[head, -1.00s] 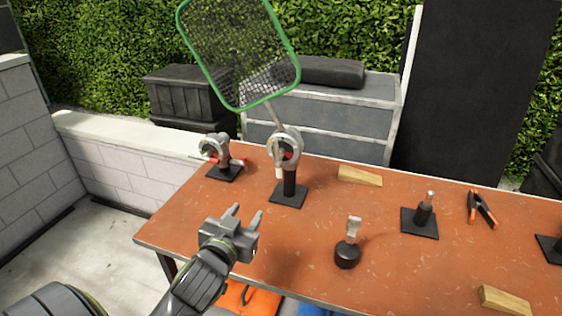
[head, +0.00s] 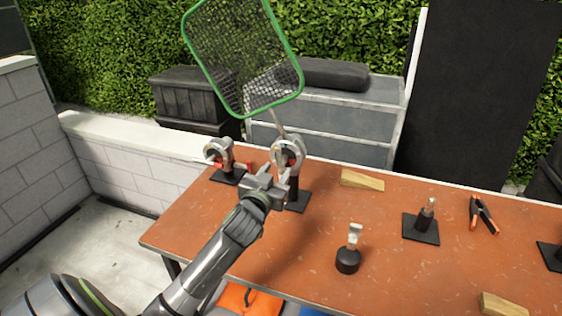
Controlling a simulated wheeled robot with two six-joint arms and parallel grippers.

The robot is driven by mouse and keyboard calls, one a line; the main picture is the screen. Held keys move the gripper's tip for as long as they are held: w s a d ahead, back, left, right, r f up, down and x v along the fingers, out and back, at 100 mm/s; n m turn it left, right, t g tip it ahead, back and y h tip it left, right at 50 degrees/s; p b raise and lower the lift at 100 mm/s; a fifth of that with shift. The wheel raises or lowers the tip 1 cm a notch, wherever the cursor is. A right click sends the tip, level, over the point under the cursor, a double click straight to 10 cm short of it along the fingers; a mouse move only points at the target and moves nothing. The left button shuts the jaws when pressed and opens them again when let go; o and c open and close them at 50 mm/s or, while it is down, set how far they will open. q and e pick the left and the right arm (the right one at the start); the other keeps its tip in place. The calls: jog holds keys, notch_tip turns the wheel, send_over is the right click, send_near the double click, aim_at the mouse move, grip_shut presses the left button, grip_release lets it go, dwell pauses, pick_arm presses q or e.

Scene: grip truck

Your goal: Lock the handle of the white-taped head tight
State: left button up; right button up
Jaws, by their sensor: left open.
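A grip head (head: 287,152) with a pale, whitish ring stands on a dark post and black base plate (head: 299,203) near the table's back left. It holds the rod of a green-framed mesh panel (head: 243,55), which leans up to the left. A second grip head (head: 218,152) with red on it stands on its own base to the left. My left gripper (head: 276,176) is open, just in front of and below the pale-ringed head. It hides that head's handle and part of its post. I cannot tell whether it touches them. My right gripper is out of view.
The orange-brown table (head: 310,245) also bears a wooden wedge (head: 361,180), a black round-based piece (head: 348,258), a short stud on a plate (head: 421,228) and an orange-tipped clamp (head: 483,214). The table middle is mostly clear. A low block wall (head: 130,160) runs behind left.

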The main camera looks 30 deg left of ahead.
aim_at(279, 167)
pick_arm(q)
jog(key=x, duration=0.3)
jog(key=shift+w, duration=0.25)
jog(key=shift+w+a+p, duration=0.15)
jog(key=shift+w+p, duration=0.15)
jog(key=shift+w, duration=0.1)
grip_shut()
